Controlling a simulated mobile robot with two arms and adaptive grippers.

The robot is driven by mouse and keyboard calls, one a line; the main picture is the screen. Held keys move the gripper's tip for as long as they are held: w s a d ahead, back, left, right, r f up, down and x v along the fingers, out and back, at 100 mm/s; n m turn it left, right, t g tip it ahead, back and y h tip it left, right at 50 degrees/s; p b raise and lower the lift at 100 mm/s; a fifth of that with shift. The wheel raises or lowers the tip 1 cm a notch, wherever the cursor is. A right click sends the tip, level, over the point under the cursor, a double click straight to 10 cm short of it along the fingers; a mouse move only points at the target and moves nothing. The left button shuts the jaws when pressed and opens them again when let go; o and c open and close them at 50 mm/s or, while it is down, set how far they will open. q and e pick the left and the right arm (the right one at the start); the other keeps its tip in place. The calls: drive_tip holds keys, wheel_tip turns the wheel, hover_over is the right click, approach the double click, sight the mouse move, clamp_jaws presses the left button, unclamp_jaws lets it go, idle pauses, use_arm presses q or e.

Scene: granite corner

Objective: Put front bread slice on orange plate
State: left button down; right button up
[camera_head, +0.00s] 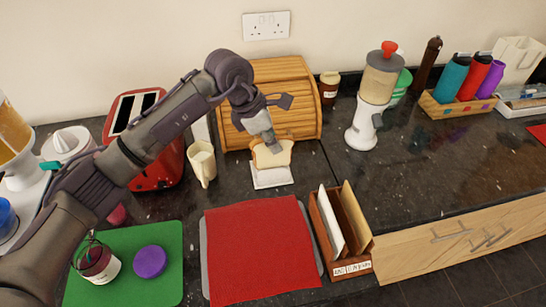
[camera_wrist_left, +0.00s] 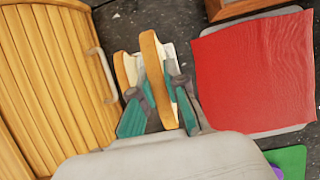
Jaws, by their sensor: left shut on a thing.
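A bread slice (camera_head: 275,158) stands upright in a small white holder (camera_head: 272,180) in front of the wooden bread box. In the left wrist view the front bread slice (camera_wrist_left: 151,60) is between the two fingers of my left gripper (camera_wrist_left: 160,96), which is shut on it. A second slice (camera_wrist_left: 125,68) stands just beside it, towards the bread box. In the head view my left gripper (camera_head: 272,143) reaches down onto the top of the bread. I see no orange plate in either view. My right gripper is not in view.
The wooden bread box (camera_head: 272,95) is close behind. A cream jug (camera_head: 202,162) and red toaster (camera_head: 155,165) stand at left. A red cloth (camera_head: 260,250) on a grey board lies in front, beside a wooden rack (camera_head: 325,235). The right counter has clear room.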

use_arm(q)
wheel_tip(320, 180, up, 5)
drive_tip(key=shift+f+b, duration=0.1)
drive_tip(key=shift+b, duration=0.4)
